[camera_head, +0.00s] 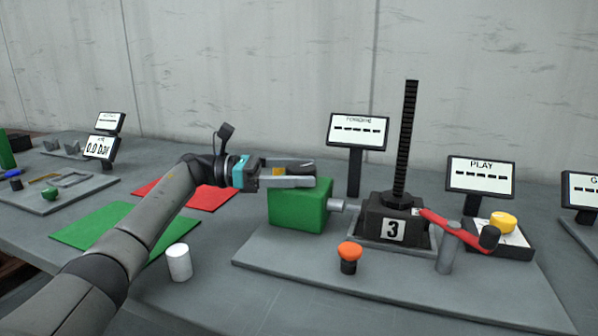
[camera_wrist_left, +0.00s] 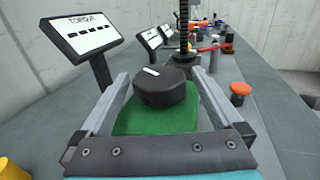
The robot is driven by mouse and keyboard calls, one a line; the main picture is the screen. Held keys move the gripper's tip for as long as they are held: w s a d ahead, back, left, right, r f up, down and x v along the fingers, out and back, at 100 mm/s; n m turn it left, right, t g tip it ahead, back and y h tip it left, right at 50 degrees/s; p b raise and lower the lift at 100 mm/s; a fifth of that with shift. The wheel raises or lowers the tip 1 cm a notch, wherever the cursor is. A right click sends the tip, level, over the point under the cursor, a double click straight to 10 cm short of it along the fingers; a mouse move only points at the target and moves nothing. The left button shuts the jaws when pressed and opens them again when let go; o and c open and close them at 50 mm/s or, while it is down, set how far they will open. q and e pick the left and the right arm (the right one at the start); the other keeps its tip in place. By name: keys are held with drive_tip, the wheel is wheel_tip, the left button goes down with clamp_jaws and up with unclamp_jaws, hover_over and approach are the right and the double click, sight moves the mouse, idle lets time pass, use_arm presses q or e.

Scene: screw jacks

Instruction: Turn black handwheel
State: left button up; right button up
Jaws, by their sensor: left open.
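The black handwheel (camera_wrist_left: 162,88) is a round dark knob with a white mark on top, and it sits on top of the green box (camera_wrist_left: 150,120). The green box (camera_head: 298,208) also shows in the head view, with the handwheel (camera_head: 301,167) partly hidden by the fingers. My left gripper (camera_head: 306,174) is open above the box. In the left wrist view its two fingers (camera_wrist_left: 165,82) stand on either side of the handwheel, with visible gaps beside it. My right gripper is not in view.
A grey shaft (camera_head: 345,206) joins the box to a black jack block (camera_head: 380,222) marked 3, with a tall toothed rod (camera_head: 407,140). A red crank (camera_head: 455,230), an orange button (camera_head: 349,251) and a torque display (camera_head: 357,131) stand close by. A white cylinder (camera_head: 179,262) stands at left.

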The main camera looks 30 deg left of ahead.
use_arm(q)
drive_tip(key=shift+s+a, duration=0.1)
drive_tip(key=shift+a, duration=0.15)
drive_tip(key=p+v, duration=0.1)
drive_tip(key=v, duration=1.3)
drive_tip(key=shift+s+a, duration=0.15)
drive_tip(key=shift+a, duration=0.2)
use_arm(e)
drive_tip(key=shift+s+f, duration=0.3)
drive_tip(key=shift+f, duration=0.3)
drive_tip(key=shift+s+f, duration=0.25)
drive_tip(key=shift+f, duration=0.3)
